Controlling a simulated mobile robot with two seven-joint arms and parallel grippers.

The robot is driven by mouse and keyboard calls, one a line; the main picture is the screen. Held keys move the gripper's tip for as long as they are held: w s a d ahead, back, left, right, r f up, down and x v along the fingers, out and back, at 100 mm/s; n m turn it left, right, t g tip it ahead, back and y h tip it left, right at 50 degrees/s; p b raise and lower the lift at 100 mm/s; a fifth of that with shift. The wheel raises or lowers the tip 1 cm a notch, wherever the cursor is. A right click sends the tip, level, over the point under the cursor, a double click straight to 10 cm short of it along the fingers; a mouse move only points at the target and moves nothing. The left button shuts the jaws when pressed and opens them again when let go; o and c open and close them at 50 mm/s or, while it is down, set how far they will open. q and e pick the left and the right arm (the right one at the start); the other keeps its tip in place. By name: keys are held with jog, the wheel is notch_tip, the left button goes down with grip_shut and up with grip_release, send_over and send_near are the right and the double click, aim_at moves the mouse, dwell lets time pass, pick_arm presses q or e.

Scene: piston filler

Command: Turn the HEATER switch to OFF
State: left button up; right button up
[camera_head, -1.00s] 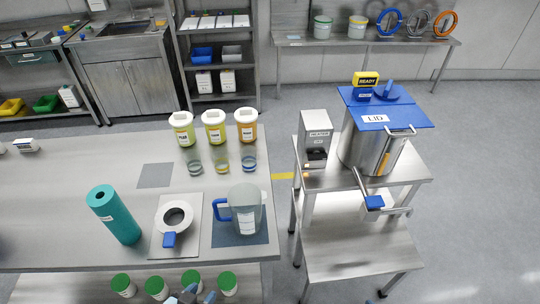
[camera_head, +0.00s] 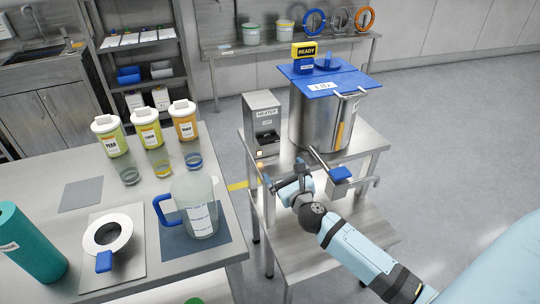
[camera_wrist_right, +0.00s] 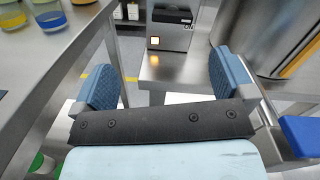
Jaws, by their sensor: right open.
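The HEATER box (camera_head: 264,115) is a grey metal unit with a HEATER label, standing at the left edge of the steel stand beside the pot. A dark switch area (camera_head: 267,141) is low on its front; the switch position is too small to tell. A small orange lamp (camera_head: 261,153) glows at its lower front. In the right wrist view the box (camera_wrist_right: 177,35) is ahead, cut off by the top edge, with the lamp (camera_wrist_right: 155,42) lit. My right gripper (camera_head: 283,179) is open and empty, in front of and below the box, apart from it. My left gripper is out of view.
The pot (camera_head: 316,120) with a blue lid (camera_head: 325,79) stands right of the box. A valve with a blue handle (camera_head: 341,173) sticks out near my right gripper. The left table (camera_head: 237,222) holds a jug (camera_head: 196,205), bottles and a funnel. A gap separates table and stand.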

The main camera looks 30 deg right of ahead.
aim_at(270, 142)
jog(key=w+d+m, duration=0.1)
jog(key=w, duration=0.4)
jog(key=w+d+m+b, duration=0.1)
jog(key=w+d, duration=0.1)
jog(key=w, duration=0.2)
jog(key=w+d+m+b, duration=0.1)
jog(key=w+d, duration=0.1)
jog(key=w, duration=0.3)
jog(key=shift+w+f+g, duration=0.3)
jog(key=shift+w+f, duration=0.05)
jog(key=shift+c, duration=0.5)
jog(key=c, duration=0.8)
